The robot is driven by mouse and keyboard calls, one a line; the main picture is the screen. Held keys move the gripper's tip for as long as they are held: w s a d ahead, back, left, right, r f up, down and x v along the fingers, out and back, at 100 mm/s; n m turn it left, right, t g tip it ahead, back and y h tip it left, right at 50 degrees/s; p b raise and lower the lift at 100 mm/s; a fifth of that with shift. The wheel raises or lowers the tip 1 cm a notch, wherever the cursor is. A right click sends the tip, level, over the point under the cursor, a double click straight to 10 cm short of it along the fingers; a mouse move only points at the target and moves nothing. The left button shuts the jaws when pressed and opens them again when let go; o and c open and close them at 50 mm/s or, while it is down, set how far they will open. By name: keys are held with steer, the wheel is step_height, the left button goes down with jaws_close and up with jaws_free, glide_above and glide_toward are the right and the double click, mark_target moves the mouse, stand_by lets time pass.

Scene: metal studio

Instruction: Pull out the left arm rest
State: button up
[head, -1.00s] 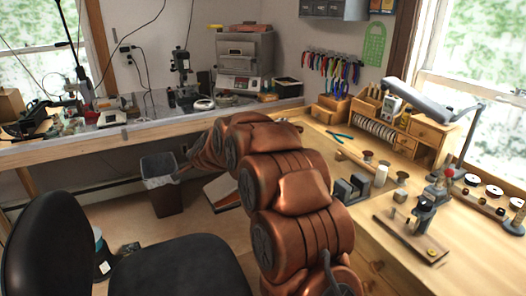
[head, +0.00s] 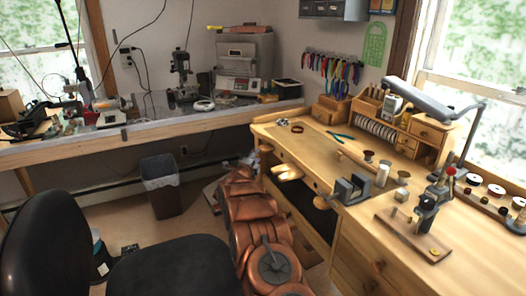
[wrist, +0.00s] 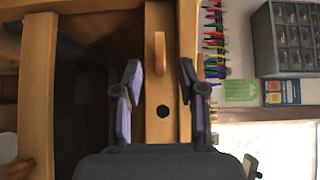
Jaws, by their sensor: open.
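The wooden workbench (head: 300,150) stands at the right in the head view. A rounded wooden end (head: 264,148) shows at the left of its front edge, likely the left arm rest. In the wrist view, turned sideways, a pale wooden peg (wrist: 160,53) stands out from the bench's front board (wrist: 160,130), which has a dark hole. My gripper (wrist: 160,88) is open and empty, its two fingers on either side of this board, with the peg ahead between them. In the head view my gripper (head: 247,160) is small and blurred by the bench's left front corner.
A black chair (head: 175,262) stands close in front at the left. A bin (head: 161,186) stands on the floor behind it. A lit wooden piece (head: 288,172) and another rounded end (head: 321,203) jut from the bench front. A metal vise block (head: 352,188) sits near the edge.

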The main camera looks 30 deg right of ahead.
mark_target(262, 151)
steer(key=shift+d+f, duration=0.1)
steer(key=shift+d, duration=0.25)
steer(key=shift+p+x, duration=0.9)
steer(key=shift+x, duration=1.5)
steer(key=shift+w+d, duration=0.2)
steer(key=shift+d, duration=0.3)
steer(key=shift+w+d+r, duration=0.2)
steer(key=shift+w+d, duration=0.05)
steer(key=shift+w, duration=0.05)
steer(key=shift+w+d+f+p, duration=0.15)
steer(key=shift+d+p, duration=0.1)
steer(key=shift+p, duration=0.1)
steer(key=shift+w, duration=0.15)
jaws_close()
